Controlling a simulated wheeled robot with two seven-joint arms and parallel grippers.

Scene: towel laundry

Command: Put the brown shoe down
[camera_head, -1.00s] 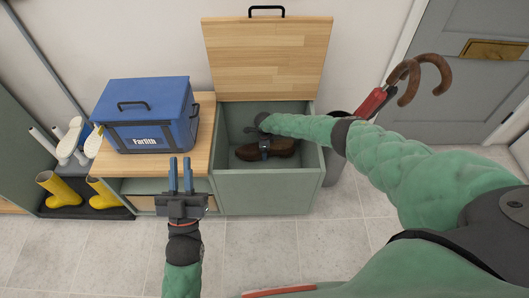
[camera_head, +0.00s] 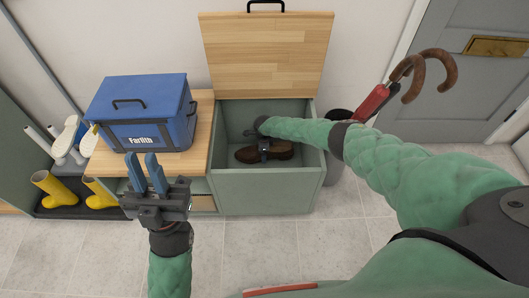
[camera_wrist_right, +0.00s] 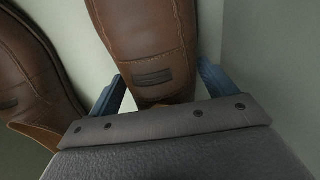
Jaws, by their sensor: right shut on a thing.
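A brown shoe (camera_head: 283,151) is inside the open green bench box, low down. My right gripper (camera_head: 264,148) reaches into the box and is shut on it. In the right wrist view the held shoe (camera_wrist_right: 150,50) lies between the blue fingers. A second brown shoe (camera_wrist_right: 35,75) shows beside it at the left of that view. Whether the held shoe touches the box floor is hard to tell. My left gripper (camera_head: 147,172) is empty, its two blue fingers apart, in front of the wooden bench.
The green box (camera_head: 265,190) has its wooden lid (camera_head: 268,55) raised against the wall. A blue cooler (camera_head: 145,115) stands on the bench to its left. Yellow boots (camera_head: 60,190) are further left. Umbrellas (camera_head: 400,85) stand in a bin (camera_head: 334,170) right of the box.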

